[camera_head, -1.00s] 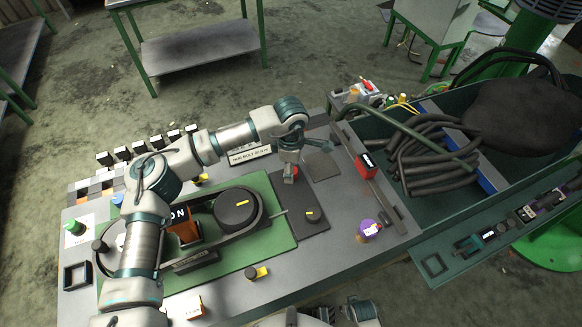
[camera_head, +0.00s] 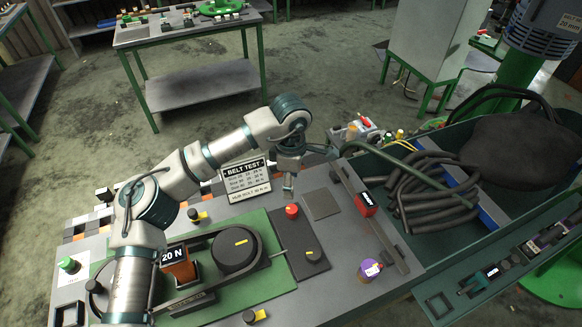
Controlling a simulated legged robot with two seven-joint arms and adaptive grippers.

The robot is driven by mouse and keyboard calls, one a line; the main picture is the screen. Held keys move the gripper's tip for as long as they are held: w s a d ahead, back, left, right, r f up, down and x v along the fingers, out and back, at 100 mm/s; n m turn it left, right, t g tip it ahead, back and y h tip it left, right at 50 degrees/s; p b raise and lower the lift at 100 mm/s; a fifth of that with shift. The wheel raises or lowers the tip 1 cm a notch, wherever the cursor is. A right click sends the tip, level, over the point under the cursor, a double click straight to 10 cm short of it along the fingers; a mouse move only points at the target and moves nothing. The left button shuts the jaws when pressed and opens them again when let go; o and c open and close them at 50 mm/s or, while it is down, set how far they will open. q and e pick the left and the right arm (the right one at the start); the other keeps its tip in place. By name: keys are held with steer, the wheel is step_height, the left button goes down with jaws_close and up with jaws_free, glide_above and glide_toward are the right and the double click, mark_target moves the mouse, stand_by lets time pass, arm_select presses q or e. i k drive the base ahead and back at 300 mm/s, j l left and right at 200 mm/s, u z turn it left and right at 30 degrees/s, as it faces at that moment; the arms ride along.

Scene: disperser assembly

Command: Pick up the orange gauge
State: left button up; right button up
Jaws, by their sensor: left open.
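The orange gauge (camera_head: 182,272) is a block with an orange body and a dark face reading "20 N". It stands on the green plate (camera_head: 285,272), left of the large black pulley disc (camera_head: 232,247). My left forearm passes close to its left side in the picture. My left gripper (camera_head: 307,172) is open and empty, with its fingers spread. It is well up and to the right of the gauge, near the "Belt Test" sign and beyond the red knob (camera_head: 292,210). My right gripper is not in view.
The Belt Test sign (camera_head: 245,180) stands at the table's far edge. A dark panel (camera_head: 308,256) with a knob lies right of the pulley. A purple cylinder (camera_head: 369,269) and a red gauge (camera_head: 365,203) are further right. A green bin (camera_head: 420,245) with black hoses adjoins the table.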

mark_target(177, 262)
steer(key=k+l, duration=0.3)
steer(key=k, duration=0.15)
steer(key=k+l, duration=0.3)
steer(key=k, duration=0.2)
steer(key=k+l, duration=0.25)
steer(key=k, duration=0.2)
